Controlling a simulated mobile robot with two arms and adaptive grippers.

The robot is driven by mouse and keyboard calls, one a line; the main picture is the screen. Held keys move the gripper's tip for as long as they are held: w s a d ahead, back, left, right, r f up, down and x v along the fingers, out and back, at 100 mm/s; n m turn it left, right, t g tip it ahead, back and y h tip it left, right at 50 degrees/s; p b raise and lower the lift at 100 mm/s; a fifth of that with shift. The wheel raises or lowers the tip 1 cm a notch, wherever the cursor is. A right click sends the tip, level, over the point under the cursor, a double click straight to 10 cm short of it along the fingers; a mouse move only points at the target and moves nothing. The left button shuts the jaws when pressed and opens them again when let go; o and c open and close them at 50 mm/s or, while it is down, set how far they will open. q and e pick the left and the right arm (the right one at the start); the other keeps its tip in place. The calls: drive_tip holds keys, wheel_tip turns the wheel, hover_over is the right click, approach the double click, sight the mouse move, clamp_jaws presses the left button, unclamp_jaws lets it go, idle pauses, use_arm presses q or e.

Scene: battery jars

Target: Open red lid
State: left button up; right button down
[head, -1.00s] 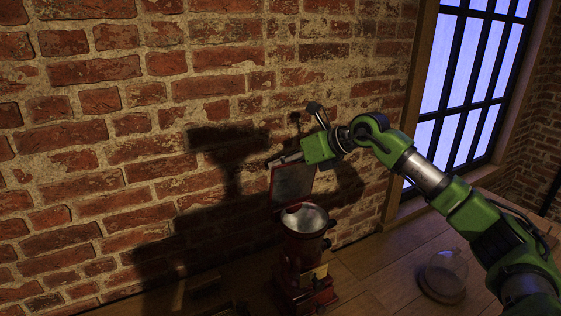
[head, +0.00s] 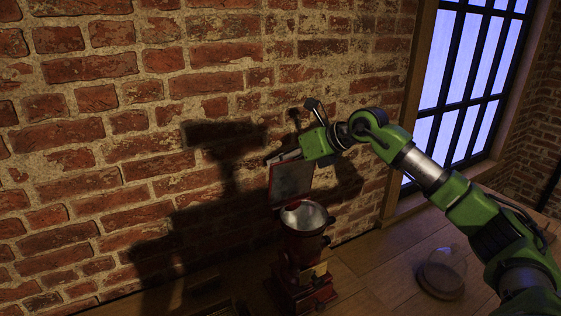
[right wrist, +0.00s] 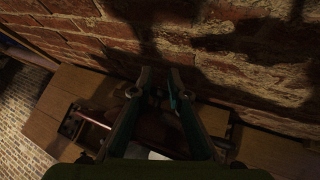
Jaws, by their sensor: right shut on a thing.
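The red lid (head: 290,184) stands raised, close to upright, behind the mouth of a red grinder-like jar (head: 303,248) in the head view. Its grey face is towards me and its edge is red. The jar's round metal bowl (head: 307,216) lies uncovered below the lid. My right gripper (head: 283,157) is at the lid's top edge, shut on it. In the right wrist view my right gripper's fingers (right wrist: 160,80) are close together in the dark, and the grip itself is hard to make out. My left gripper is not in view.
The brick wall (head: 120,110) is close behind the lid and my right gripper. A clear glass dome on a round base (head: 442,274) stands on the wooden table (head: 375,267) to the right. The table between jar and dome is clear. A window (head: 463,90) is at the right.

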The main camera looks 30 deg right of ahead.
drive_tip(key=shift+s+f, duration=0.15)
drive_tip(key=shift+f, duration=0.65)
drive_tip(key=c, duration=1.9)
unclamp_jaws()
drive_tip(key=shift+d, duration=0.2)
drive_tip(key=v, duration=1.1)
drive_tip(key=shift+r, duration=0.45)
